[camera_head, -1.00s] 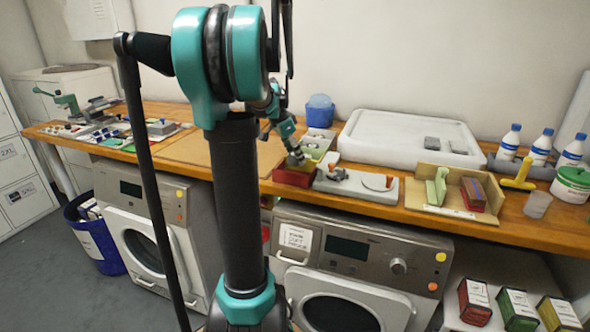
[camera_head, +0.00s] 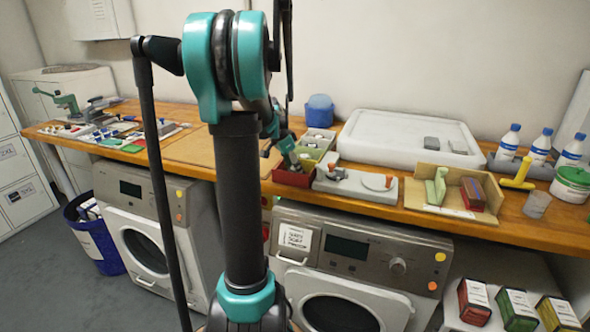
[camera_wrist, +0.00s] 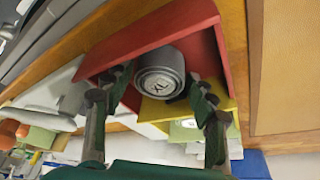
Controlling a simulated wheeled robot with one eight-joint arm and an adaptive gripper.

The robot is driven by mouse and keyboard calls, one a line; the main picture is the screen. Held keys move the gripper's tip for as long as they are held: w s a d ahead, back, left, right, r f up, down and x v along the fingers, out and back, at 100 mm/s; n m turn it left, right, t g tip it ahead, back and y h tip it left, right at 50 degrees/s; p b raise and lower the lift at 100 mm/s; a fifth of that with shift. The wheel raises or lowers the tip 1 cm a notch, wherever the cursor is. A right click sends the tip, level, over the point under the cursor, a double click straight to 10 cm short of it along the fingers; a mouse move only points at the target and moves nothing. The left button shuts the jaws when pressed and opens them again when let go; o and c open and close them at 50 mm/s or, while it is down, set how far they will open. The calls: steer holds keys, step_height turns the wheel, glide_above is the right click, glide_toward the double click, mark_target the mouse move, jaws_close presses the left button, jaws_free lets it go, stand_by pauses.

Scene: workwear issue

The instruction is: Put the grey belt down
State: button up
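The grey belt (camera_wrist: 160,80) is a tight roll with a round, marked end facing the wrist camera. It sits inside the red bin (camera_wrist: 205,22), close to its red wall. My gripper (camera_wrist: 160,88) is open, with one green-padded finger on each side of the roll and a small gap visible beside it. In the head view my gripper (camera_head: 293,163) reaches down into the red bin (camera_head: 290,178) at the front edge of the bench. The belt is hidden there behind the gripper and the bin wall.
A yellow-green bin (camera_head: 308,154) stands right behind the red bin. A grey fixture with an orange knob (camera_head: 375,183) is close on the right. A brown mat (camera_head: 198,147) lies on the left. A large white tray (camera_head: 385,140) stands behind.

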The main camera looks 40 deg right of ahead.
steer(key=shift+r, duration=0.15)
steer(key=v, duration=1.2)
steer(key=w+a+f+n+t, duration=0.1)
steer(key=a+f+n, duration=0.2)
steer(key=a, duration=0.3)
steer(key=a+f+n+t+y, duration=0.1)
steer(key=a+f+n, duration=0.2)
steer(key=a, duration=0.4)
steer(key=w+a+f+n+t, duration=0.1)
steer(key=a+f+n, duration=0.25)
steer(key=a, duration=0.25)
steer(key=s+a+f+n+t+y, duration=0.1)
steer(key=s+a+f+n, duration=0.4)
steer(key=a, duration=0.5)
steer(key=s+a+f+n+t+y, duration=0.1)
steer(key=s+a+f+n+y, duration=0.1)
steer(key=s+a+f+n, duration=0.4)
steer(key=a+f, duration=0.2)
steer(key=a, duration=0.3)
steer(key=shift+s, duration=0.25)
